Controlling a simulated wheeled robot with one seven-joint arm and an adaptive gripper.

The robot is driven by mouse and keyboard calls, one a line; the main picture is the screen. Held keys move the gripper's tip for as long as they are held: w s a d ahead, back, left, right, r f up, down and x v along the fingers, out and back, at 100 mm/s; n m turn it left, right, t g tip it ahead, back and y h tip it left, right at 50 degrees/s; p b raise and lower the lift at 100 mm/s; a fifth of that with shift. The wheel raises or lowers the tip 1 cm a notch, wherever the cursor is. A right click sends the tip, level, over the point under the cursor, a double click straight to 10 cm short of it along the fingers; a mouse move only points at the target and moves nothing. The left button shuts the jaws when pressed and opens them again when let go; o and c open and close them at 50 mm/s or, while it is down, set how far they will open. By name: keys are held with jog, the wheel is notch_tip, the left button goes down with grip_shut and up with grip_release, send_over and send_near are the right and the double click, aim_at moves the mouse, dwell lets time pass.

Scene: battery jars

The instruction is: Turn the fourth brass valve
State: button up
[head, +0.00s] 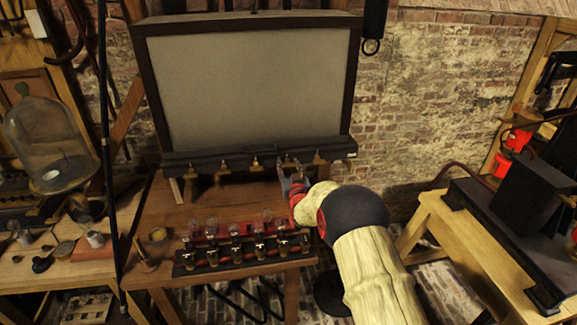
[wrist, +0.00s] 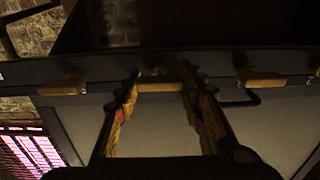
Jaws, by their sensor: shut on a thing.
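Several small brass valves sit in a row along the dark rail (head: 215,161) under the large grey panel. Among them are one valve (head: 225,166) and another (head: 255,163) left of my gripper. My gripper (head: 290,162) is up at the rail, at what looks like the fourth valve from the left. In the wrist view my gripper (wrist: 160,88) has one finger on each side of a brass valve (wrist: 160,87) and is shut on it. Neighbouring valves, one on the left (wrist: 62,87) and one on the right (wrist: 262,79), show clear of the fingers.
A rack of glass jars (head: 240,250) stands on the wooden table below the rail. A bell jar (head: 48,140) is on the left bench. A wooden stand with a black block (head: 515,200) is at the right. The table between rail and jars is mostly clear.

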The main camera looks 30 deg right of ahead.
jog(key=shift+c, duration=0.5)
jog(key=shift+f+n+b, duration=0.1)
jog(key=shift+n+b, duration=0.2)
jog(key=shift+b, duration=0.1)
jog(key=n+b, duration=0.2)
jog(key=b, duration=0.1)
jog(key=shift+a+f+n, duration=0.1)
jog(key=shift+n, duration=0.2)
jog(key=n+b, duration=0.6)
jog(key=shift+a, duration=0.1)
jog(key=n+b, duration=0.3)
jog(key=n, duration=0.2)
jog(key=shift+w+n+b, duration=0.1)
jog(key=shift+n+b, duration=1.15)
jog(key=shift+n, duration=0.55)
